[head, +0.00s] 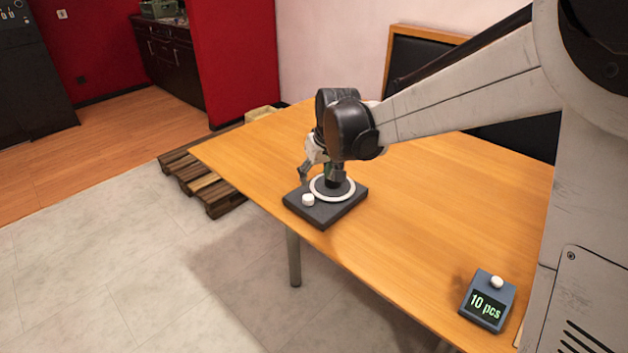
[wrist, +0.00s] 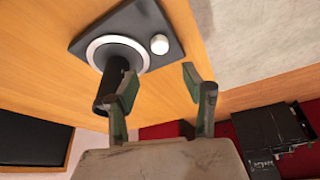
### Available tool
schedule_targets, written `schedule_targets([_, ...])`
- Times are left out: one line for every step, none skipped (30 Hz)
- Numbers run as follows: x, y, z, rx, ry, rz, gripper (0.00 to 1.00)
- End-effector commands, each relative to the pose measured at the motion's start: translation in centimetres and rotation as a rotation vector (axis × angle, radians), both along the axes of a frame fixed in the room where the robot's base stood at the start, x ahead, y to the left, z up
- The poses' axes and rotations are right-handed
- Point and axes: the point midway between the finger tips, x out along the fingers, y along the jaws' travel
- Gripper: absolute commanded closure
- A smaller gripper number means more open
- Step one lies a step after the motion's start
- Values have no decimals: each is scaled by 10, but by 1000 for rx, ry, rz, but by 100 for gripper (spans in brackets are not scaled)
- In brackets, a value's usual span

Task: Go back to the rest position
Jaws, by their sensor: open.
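The dark square laser marker base (head: 322,212) lies on the wooden table, with a white ring and a white knob (head: 308,200) on top. The base also shows at the top of the wrist view (wrist: 168,22). A dark cylindrical part (wrist: 110,88) stands at the white ring (wrist: 92,47). My gripper (head: 318,174) is just above the base, and it is open with nothing between its fingers. In the wrist view my gripper (wrist: 160,92) has one finger overlapping the cylinder; I cannot tell whether they touch.
A grey box (head: 486,300) reading "10 pcs" with a white button stands at the table's front right. The wooden table (head: 440,230) is otherwise clear around the base. A wooden pallet (head: 205,185) lies on the floor behind left. A dark chair-like panel (head: 415,60) stands beyond the table.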

Motion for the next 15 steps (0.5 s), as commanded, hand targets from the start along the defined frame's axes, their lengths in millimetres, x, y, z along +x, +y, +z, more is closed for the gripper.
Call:
schedule_targets([-1,0,2,0,0,0,55])
schedule_targets([-1,0,2,0,0,0,55])
schedule_targets([-1,-1,3,0,0,0,55])
schedule_targets([-1,-1,3,0,0,0,55])
schedule_targets([-1,-1,3,0,0,0,55])
schedule_targets([-1,-1,3,0,0,0,55])
schedule_targets([-1,-1,3,0,0,0,55])
schedule_targets([-1,-1,3,0,0,0,55])
schedule_targets([-1,-1,3,0,0,0,55])
schedule_targets([-1,-1,3,0,0,0,55])
schedule_targets([-1,-1,3,0,0,0,55])
schedule_targets([-2,-1,4,0,0,0,55])
schedule_targets([-3,-2,5,0,-1,-2,55])
schedule_targets([-4,-3,6,1,-2,-4,55])
schedule_targets([-7,-6,9,1,-4,-9,55])
